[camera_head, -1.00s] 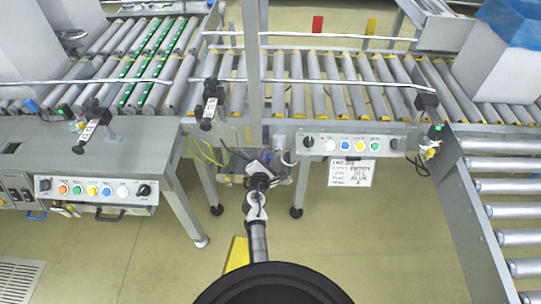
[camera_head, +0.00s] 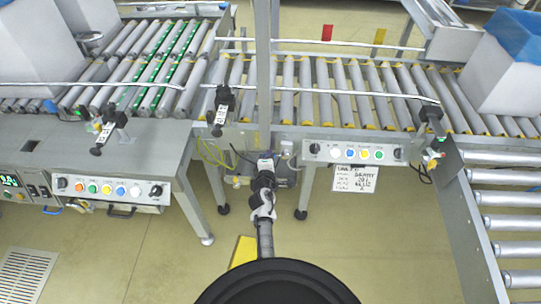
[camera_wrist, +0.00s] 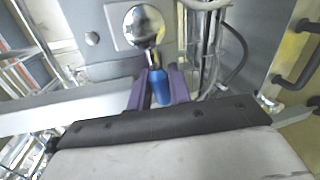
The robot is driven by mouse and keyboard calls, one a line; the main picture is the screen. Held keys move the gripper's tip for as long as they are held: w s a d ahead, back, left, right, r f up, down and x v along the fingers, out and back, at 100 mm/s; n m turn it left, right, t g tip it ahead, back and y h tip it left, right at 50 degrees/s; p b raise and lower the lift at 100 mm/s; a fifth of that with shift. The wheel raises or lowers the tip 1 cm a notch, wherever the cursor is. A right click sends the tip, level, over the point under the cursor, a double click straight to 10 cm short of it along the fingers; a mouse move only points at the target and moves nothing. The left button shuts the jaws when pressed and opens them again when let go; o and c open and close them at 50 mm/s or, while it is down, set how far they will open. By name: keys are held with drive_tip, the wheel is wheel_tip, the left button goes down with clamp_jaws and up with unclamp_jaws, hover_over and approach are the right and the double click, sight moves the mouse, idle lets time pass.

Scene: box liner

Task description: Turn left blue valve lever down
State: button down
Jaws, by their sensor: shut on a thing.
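The blue valve lever (camera_wrist: 160,92) shows in the wrist view, with a shiny round metal fitting (camera_wrist: 143,25) above it on a grey plate. My gripper's purple fingers (camera_wrist: 157,88) stand on both sides of the blue handle and are shut on it. The handle points down in that picture, towards my gripper. In the head view my gripper (camera_head: 265,165) reaches in under the middle of the conveyor, at the machinery by the frame post. My arm and gripper hide the lever there.
A roller conveyor (camera_head: 345,95) runs above my gripper, with a button panel (camera_head: 355,151) and a white label sheet (camera_head: 354,178) to its right. A second button panel (camera_head: 110,190) is at left. Hoses and a pipe (camera_wrist: 207,50) are close beside the lever.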

drive_tip(key=shift+w+r, duration=0.1)
drive_tip(key=shift+r, duration=0.1)
drive_tip(key=c, duration=1.4)
unclamp_jaws()
drive_tip(key=shift+o, duration=0.3)
